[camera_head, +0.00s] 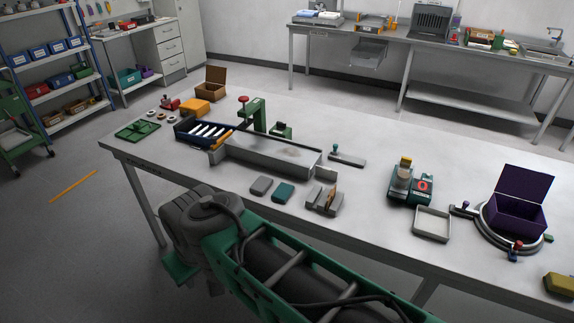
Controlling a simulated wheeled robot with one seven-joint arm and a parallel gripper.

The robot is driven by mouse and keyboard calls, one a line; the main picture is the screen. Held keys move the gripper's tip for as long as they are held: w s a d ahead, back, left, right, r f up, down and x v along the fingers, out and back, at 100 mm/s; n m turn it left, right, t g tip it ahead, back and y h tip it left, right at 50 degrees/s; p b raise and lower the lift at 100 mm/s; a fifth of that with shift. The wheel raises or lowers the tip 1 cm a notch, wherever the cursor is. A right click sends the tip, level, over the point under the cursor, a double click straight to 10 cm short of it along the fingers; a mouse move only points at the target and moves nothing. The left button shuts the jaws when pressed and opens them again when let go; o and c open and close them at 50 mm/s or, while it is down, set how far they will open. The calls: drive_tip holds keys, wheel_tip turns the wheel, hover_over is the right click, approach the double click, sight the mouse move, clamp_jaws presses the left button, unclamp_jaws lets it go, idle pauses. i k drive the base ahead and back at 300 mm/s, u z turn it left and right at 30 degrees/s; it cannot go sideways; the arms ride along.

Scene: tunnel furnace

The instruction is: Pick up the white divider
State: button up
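Several white strips (208,129) lie side by side in a dark blue tray (184,137) at the left of the worktable; they look like white dividers, but I cannot tell their exact shape. A yellow-orange piece lies at the tray's right end. My arm crosses the lower middle of the view in front of the table. My gripper is not visible, so I cannot see whether it holds anything.
A long grey metal box (268,157) stands right of the tray, with a green clamp (254,116) behind it. Small blocks lie in front. A pale square frame (432,223) and an open purple box (517,215) stand at the right.

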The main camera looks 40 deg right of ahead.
sight(324, 171)
drive_tip(key=z, duration=0.4)
drive_tip(key=i, duration=0.9)
drive_tip(key=z, duration=0.8)
